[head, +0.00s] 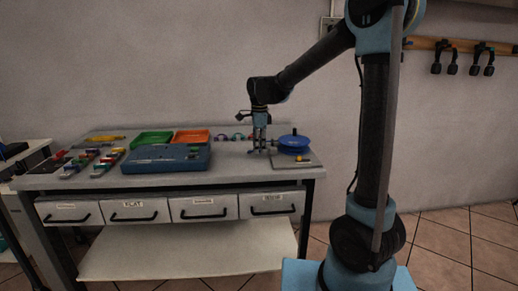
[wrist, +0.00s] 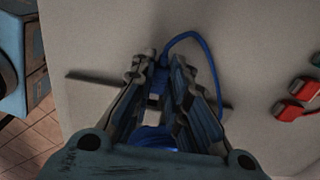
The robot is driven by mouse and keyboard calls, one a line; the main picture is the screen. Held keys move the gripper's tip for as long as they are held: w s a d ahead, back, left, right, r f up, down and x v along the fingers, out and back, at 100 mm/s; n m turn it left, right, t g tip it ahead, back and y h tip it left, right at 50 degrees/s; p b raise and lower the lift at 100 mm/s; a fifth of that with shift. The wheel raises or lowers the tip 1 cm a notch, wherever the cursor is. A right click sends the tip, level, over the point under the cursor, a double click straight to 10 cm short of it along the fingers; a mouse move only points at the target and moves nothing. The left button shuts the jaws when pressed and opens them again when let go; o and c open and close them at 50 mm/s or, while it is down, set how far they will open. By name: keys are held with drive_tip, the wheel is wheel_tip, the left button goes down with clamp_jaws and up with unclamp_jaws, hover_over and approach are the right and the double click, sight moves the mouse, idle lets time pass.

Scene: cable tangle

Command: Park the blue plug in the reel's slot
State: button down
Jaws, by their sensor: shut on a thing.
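My gripper (head: 259,148) points down at the right part of the workbench, just left of the blue reel (head: 294,143). In the wrist view its two fingers (wrist: 161,66) are closed around the blue plug (wrist: 156,88), which shows in the narrow gap between them. A blue cable (wrist: 190,36) loops from near the fingertips up and over to the right. Part of the blue reel (wrist: 155,138) shows between the finger bases. The reel's slot is hidden or too small to make out. The plug cannot be made out in the head view.
The reel stands on a flat grey plate (head: 309,160) near the bench's right end. A blue case (head: 165,158), a green tray (head: 152,139) and an orange tray (head: 192,136) lie to the left. Red connectors (wrist: 290,110) show at the wrist view's right.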

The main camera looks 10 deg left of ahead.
drive_tip(key=shift+w+d, duration=0.2)
drive_tip(key=shift+d, duration=0.7)
drive_tip(key=c, duration=1.5)
unclamp_jaws()
wheel_tip(320, 180, up, 11)
drive_tip(key=s+d+n, duration=0.4)
drive_tip(key=s+d, duration=0.1)
drive_tip(key=d, duration=0.6)
drive_tip(key=s+d+f+n, duration=0.4)
drive_tip(key=s+d+f, duration=0.2)
drive_tip(key=s, duration=0.1)
drive_tip(key=s+d+f+n+t, duration=0.1)
drive_tip(key=s+d+f+n, duration=0.2)
drive_tip(key=s+d+f, duration=0.3)
drive_tip(key=s+d+f+n+t, duration=0.1)
drive_tip(key=s+d+f+n, duration=0.3)
drive_tip(key=s+d+f, duration=0.3)
drive_tip(key=shift+s+d+f+n, duration=0.15)
drive_tip(key=shift+s+f, duration=0.1)
drive_tip(key=shift+s, duration=0.3)
drive_tip(key=shift+s+a+f+n, duration=0.1)
drive_tip(key=shift+s+f+n, duration=0.1)
drive_tip(key=shift+s, duration=0.35)
